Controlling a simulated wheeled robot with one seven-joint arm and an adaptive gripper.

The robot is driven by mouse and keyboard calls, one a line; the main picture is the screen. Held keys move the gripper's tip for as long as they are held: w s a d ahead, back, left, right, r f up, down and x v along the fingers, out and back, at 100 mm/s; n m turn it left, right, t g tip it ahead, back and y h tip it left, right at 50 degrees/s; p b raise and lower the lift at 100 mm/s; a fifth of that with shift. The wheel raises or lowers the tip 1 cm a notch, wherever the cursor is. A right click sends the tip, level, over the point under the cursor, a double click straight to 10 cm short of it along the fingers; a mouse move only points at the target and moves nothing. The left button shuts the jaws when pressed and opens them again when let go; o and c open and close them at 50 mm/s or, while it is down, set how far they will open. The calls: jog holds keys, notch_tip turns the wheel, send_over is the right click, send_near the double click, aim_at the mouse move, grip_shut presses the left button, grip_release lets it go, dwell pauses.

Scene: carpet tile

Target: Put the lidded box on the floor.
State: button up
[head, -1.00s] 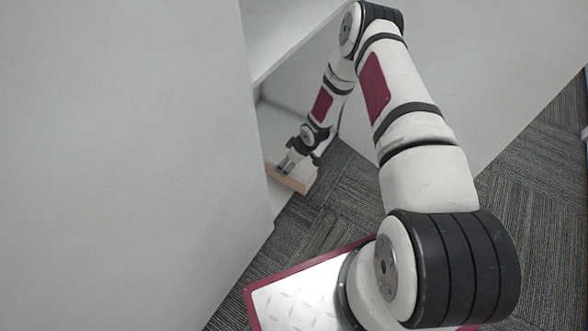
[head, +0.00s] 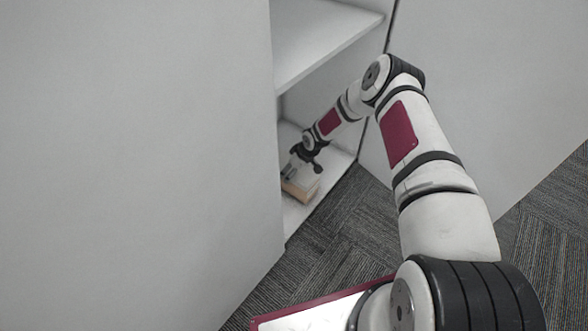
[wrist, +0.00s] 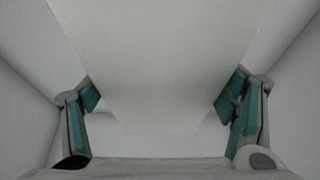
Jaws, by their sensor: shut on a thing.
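The lidded box (head: 302,190) has a light wooden side and a pale top. It is in the low compartment of the white cabinet, above or on the compartment floor (head: 330,180); I cannot tell if it touches. My gripper (head: 292,171) is shut on the box at its upper part. In the wrist view a broad pale surface of the box (wrist: 160,60) fills the space between the two teal-padded fingers of my gripper (wrist: 162,95). The box's far side is hidden.
A shelf board (head: 325,45) lies above the compartment. A large pale panel (head: 130,150) stands close on the left and a cabinet door or side panel (head: 480,90) on the right. Grey carpet (head: 345,225) is open in front of the cabinet.

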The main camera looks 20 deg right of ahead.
jog(key=shift+w+f, duration=0.2)
jog(key=shift+f, duration=0.3)
jog(key=shift+r, duration=0.1)
jog(key=o, duration=1.9)
jog(key=shift+s, duration=0.1)
jog(key=shift+o, duration=0.2)
jog(key=p+v, duration=0.4)
jog(key=v, duration=0.8)
jog(key=shift+p, duration=0.4)
jog(key=shift+s, duration=0.1)
